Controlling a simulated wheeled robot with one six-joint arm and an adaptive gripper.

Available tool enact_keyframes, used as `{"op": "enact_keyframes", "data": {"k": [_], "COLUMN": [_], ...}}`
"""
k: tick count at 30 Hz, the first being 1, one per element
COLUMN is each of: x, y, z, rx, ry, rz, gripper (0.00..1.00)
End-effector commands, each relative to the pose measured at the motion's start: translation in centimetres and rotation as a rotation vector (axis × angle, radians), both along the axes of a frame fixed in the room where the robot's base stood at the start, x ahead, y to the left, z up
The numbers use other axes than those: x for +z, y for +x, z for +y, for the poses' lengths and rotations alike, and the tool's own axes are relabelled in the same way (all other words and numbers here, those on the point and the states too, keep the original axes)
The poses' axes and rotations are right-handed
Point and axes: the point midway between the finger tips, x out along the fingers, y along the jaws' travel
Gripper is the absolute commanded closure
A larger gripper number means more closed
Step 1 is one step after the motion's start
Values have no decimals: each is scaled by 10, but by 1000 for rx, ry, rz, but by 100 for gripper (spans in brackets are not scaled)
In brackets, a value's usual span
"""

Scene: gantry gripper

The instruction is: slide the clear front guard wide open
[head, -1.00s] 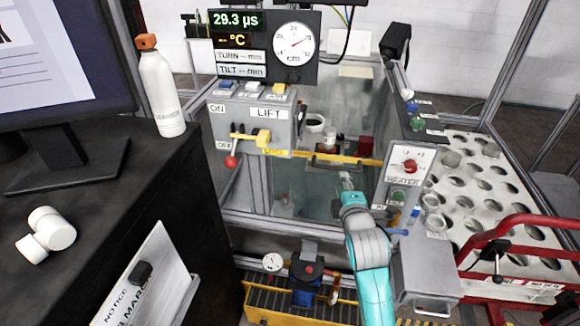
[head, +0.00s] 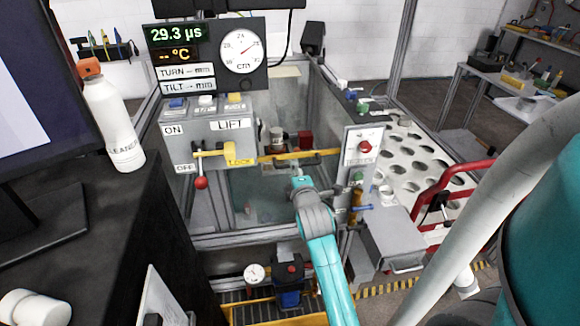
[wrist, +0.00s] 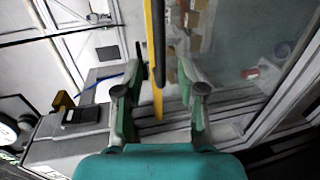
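The clear front guard (head: 262,197) is a see-through panel on the front of the machine, below the LIFT box. A yellow strip (head: 328,152) runs along its top, and a bar handle shows there, partly hidden by my gripper. My gripper (head: 299,174) is just in front of the strip in the head view. In the wrist view, the fingers of my gripper (wrist: 160,88) are open. The yellow strip (wrist: 153,45) and the dark handle bar (wrist: 160,30) lie in line with the gap between them. I cannot tell if the fingers touch the bar.
A LIFT box (head: 215,133) with a red-knobbed lever and yellow LOCK tab is left of the guard. A heater post (head: 362,160) with a red knob stands close right. A perforated white table (head: 415,150) and red rail (head: 450,185) are farther right. A black bench fills the left.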

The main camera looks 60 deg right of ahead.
Motion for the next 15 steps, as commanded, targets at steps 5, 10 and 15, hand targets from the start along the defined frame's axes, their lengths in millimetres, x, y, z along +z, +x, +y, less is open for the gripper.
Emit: {"op": "enact_keyframes", "data": {"k": [5,10,15], "x": [-6,-9,-10], "y": [18,28,31], "z": [-22,-33,-36], "rx": [-1,0,0], "ry": [-1,-1,-1], "rz": [1,1,1], "gripper": [61,61,61]}}
